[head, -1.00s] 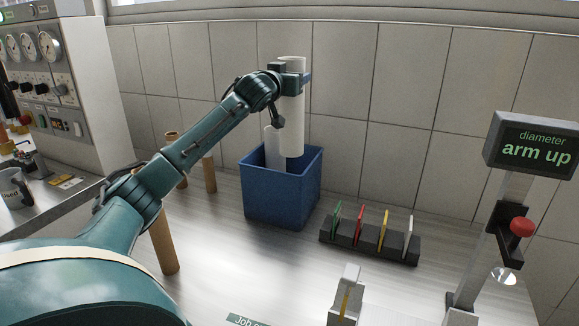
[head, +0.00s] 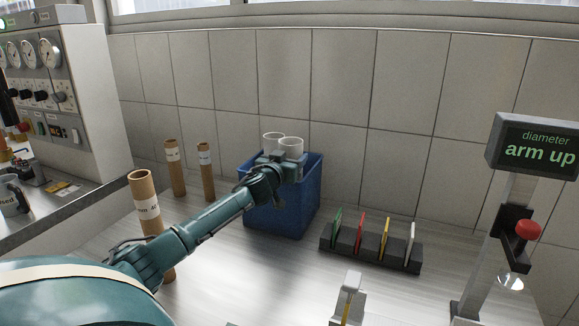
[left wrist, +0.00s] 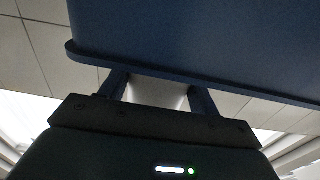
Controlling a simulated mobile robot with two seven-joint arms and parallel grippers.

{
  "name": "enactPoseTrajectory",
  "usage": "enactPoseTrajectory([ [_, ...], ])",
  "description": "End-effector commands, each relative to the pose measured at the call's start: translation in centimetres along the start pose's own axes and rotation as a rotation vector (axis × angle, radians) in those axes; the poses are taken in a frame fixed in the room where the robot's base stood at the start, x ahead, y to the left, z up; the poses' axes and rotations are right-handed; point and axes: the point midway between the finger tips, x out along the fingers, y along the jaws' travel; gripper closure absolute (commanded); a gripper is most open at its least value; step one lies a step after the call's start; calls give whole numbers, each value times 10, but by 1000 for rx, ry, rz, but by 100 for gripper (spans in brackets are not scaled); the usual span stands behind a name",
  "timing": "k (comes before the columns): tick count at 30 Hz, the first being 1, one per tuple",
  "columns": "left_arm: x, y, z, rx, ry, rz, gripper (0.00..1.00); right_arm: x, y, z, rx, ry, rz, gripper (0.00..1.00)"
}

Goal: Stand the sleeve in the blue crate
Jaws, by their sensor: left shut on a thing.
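The blue crate (head: 282,212) stands on the bench near the tiled wall. Two white sleeves stand upright in it side by side, their open tops above the rim. My left gripper (head: 287,163) is shut on the right-hand sleeve (head: 291,146), just under its top, at the crate's rim. The other white sleeve (head: 272,138) is behind and to the left. The lower parts of both are hidden, so I cannot tell whether the held one touches the floor. In the left wrist view, the held sleeve (left wrist: 157,94) shows between the fingers, beside the crate wall (left wrist: 200,40). My right gripper is not in view.
Several brown cardboard tubes (head: 174,168) stand left of the crate. A dark rack (head: 369,254) with coloured cards is to its right. A stand with an "arm up" display (head: 538,146) is at the far right. Bare bench lies in front of the crate.

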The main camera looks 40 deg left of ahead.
Motion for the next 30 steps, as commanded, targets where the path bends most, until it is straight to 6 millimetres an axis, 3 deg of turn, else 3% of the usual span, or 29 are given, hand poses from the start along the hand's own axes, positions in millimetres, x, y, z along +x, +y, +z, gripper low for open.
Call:
enactPoseTrajectory([
  [3, 0, 0, 17, -1, -1, 0, 63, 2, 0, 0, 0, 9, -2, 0],
  [16, 0, 0, 24, -1, 0, 1, 63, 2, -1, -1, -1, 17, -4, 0],
  [17, 0, 0, 24, -1, -1, 1, 37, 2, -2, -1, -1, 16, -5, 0],
  [24, 0, 0, 23, 0, -1, 0, 18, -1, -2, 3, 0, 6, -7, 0],
  [30, 0, 0, 22, 0, -1, 0, 16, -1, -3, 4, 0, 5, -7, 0],
])
